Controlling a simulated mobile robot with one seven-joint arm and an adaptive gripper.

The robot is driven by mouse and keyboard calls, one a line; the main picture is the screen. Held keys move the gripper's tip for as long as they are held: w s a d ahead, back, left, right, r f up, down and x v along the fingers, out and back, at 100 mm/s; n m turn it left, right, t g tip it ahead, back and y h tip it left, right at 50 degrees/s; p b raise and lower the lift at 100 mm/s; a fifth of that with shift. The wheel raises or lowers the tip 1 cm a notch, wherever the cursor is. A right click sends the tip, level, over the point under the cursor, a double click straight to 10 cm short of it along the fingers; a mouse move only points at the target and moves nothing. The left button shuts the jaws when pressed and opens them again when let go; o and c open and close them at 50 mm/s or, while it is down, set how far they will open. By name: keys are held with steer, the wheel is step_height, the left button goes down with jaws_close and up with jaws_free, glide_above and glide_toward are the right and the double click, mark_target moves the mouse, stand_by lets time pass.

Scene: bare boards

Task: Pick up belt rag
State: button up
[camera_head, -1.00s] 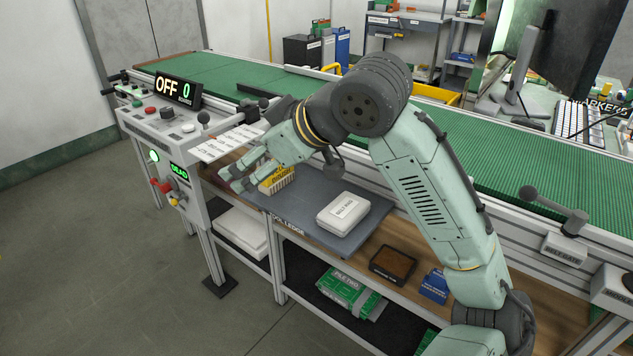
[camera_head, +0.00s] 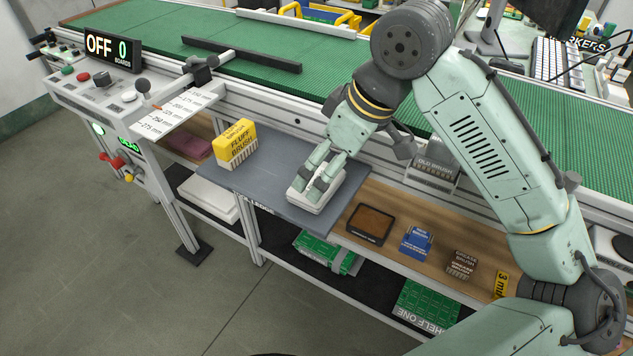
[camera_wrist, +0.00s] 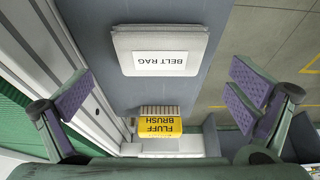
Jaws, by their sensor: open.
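The belt rag is a white-grey folded pad with a "BELT RAG" label, lying flat on the dark grey ledge. It shows in the head view (camera_head: 302,204), partly covered by my gripper (camera_head: 318,181), and fully labelled in the wrist view (camera_wrist: 160,38). In the wrist view my gripper (camera_wrist: 160,97) is open, with its purple finger pads wide apart and nothing between them at that depth. The rag lies beyond the fingertips, roughly centred between the two fingers. I cannot tell the exact height of the fingers above it.
A yellow fluff brush (camera_head: 235,145) stands on the ledge (camera_head: 262,185) left of the rag; it also shows in the wrist view (camera_wrist: 160,126). A brown-topped block (camera_head: 371,223) and a blue box (camera_head: 417,242) sit on the wooden shelf to the right. The green conveyor (camera_head: 330,80) runs behind.

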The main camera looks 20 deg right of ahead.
mark_target(314, 178)
steer(key=x, duration=0.4)
steer(key=shift+w+a+f, duration=0.1)
steer(key=shift+w+f, duration=0.05)
steer(key=shift+f, duration=0.2)
steer(key=c, duration=1)
steer(key=shift+r, duration=0.15)
steer(key=shift+r, duration=0.6)
step_height(314, 178, up, 2)
steer(key=shift+r, duration=0.15)
steer(key=s+a, duration=0.1)
steer(key=s, duration=0.4)
steer(key=s+a+r+b, duration=0.1)
steer(key=s+a, duration=0.1)
steer(key=s, duration=0.3)
steer(key=s+a, duration=0.1)
steer(key=s, duration=0.4)
steer(key=shift+s+a+r+b, duration=0.15)
steer(key=shift+s+a+b, duration=0.05)
steer(key=shift+a+b, duration=0.15)
